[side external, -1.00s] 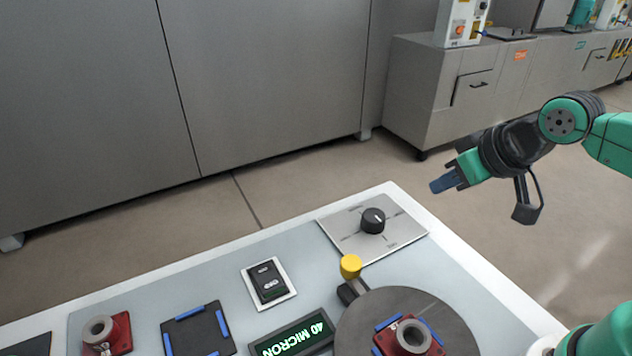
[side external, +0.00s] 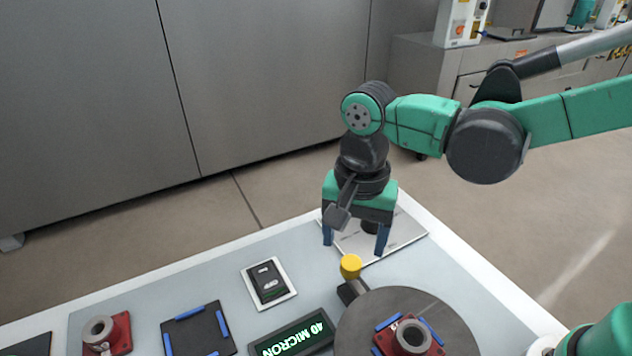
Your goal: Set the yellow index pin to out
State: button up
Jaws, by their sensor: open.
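The yellow index pin (side external: 351,266) is a round yellow knob on a short dark mount beside the dark round turntable (side external: 455,316). My gripper (side external: 355,245) points down with its two blue fingers spread apart. In the picture the fingertips are just above the yellow knob, one to each side. The gap between them looks empty, and I cannot tell how far behind or above the knob they are. My gripper hides most of the black rotary knob on the silver plate (side external: 405,232).
A black rocker switch (side external: 268,283) sits left of the pin. A lit display (side external: 292,337) reads "40 MICRON". A red flanged part (side external: 412,338) sits on the turntable, another (side external: 118,335) at far left. A blue-edged black pad (side external: 198,332) lies between.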

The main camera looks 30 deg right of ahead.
aim_at(351, 261)
jog(key=shift+f, duration=2.7)
grip_shut()
